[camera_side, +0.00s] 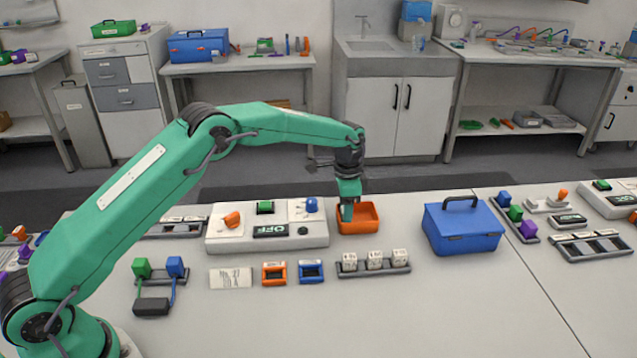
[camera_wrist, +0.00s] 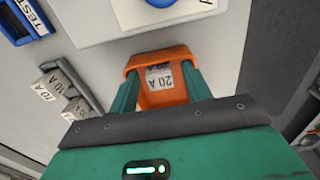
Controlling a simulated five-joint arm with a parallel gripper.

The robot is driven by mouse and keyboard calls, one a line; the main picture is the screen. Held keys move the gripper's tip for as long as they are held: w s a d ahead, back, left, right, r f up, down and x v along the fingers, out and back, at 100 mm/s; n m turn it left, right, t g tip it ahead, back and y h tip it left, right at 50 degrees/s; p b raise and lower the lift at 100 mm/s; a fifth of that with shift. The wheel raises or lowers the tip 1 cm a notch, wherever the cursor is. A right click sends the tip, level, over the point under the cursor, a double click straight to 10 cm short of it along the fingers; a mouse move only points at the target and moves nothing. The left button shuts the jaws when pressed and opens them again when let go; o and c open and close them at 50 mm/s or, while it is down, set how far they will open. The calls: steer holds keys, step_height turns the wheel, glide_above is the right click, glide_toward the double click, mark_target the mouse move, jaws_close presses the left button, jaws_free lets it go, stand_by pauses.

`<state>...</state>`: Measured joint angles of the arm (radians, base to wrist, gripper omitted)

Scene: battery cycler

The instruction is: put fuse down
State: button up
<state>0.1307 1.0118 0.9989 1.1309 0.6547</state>
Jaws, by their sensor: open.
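The fuse (camera_wrist: 159,77), a pale block marked 20 A, lies in the orange tray (camera_side: 370,229), which also shows in the wrist view (camera_wrist: 150,57). My gripper (camera_side: 347,212) reaches down into the left part of this tray. In the wrist view its green fingers (camera_wrist: 163,88) are apart, one on each side of the fuse. The jaws are open; I cannot tell whether either finger still touches the fuse. In the side view the fuse is hidden by the gripper and the tray wall.
The white cycler panel (camera_side: 266,240) with its OFF display stands just left of the tray. A rack (camera_side: 375,270) of pale labelled blocks is in front. A blue case (camera_side: 463,227) stands to the right. Orange (camera_side: 274,273) and blue (camera_side: 311,272) frames lie front left. The front right table is clear.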

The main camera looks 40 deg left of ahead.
steer(key=shift+r, duration=0.15)
step_height(320, 180, up, 12)
stand_by(0.7)
stand_by(0.5)
steer(key=s+a+r+n+t, duration=0.1)
steer(key=s+a+r+n, duration=0.15)
steer(key=s+r, duration=0.6)
steer(key=s+a+r+n+t, duration=0.2)
steer(key=s+a+r, duration=0.1)
steer(key=s+r, duration=0.5)
steer(key=s+a+f+n+t, duration=0.1)
steer(key=s+f+n, duration=0.1)
steer(key=s, duration=0.9)
steer(key=s+a+f+n+t, duration=0.1)
steer(key=s+f, duration=0.3)
steer(key=s, duration=0.8)
steer(key=shift+a+f+n+t, duration=0.25)
steer(key=shift+a+n+t, duration=0.05)
steer(key=shift+n, duration=0.45)
